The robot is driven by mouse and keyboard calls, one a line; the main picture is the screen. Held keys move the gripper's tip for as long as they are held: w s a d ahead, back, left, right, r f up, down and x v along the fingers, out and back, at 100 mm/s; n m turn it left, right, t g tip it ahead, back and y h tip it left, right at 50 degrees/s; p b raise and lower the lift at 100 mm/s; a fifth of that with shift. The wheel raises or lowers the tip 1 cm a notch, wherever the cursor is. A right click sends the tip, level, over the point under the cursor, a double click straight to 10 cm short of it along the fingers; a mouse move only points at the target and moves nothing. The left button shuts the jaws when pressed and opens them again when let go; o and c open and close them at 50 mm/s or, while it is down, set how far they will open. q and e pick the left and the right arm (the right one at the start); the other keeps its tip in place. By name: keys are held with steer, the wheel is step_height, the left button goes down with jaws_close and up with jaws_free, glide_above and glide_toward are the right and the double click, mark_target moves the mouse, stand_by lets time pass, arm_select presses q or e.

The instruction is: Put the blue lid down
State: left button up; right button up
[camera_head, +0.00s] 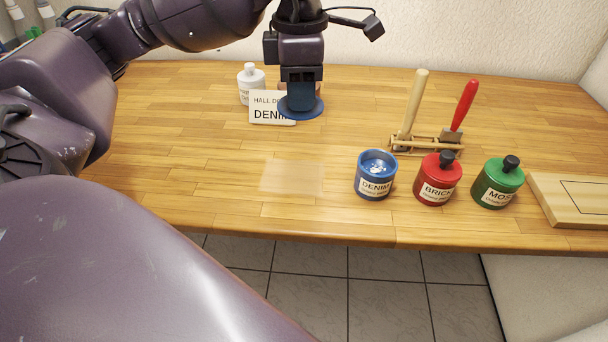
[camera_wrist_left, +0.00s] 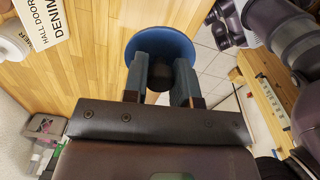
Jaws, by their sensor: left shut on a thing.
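The blue lid (camera_head: 301,112) is a round disc held by my left gripper (camera_head: 301,92), near the back of the wooden table in the head view, just in front of the right part of a white card reading DENIM. In the left wrist view, the fingers of my left gripper (camera_wrist_left: 161,80) are shut on the lid's dark knob, with the blue disc (camera_wrist_left: 146,38) beyond them. I cannot tell whether the lid touches the table. The blue DENIM pot (camera_head: 374,186) stands open at the front, with its contents showing.
The white card (camera_head: 265,115) and a white bottle (camera_head: 251,80) stand at the back. A red BRICK pot (camera_head: 437,185), a green MOSS pot (camera_head: 497,188), a wooden rack (camera_head: 428,145) with tools and a board (camera_head: 570,199) are at the right. The table's left middle is clear.

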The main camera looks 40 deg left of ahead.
mark_target(302, 186)
arm_select(q)
step_height(302, 186, down, 18)
steer(key=shift+r+b, duration=0.1)
steer(key=shift+b, duration=0.9)
steer(key=o, duration=0.9)
step_height(302, 186, up, 12)
steer(key=p, duration=0.1)
steer(key=shift+r, duration=0.15)
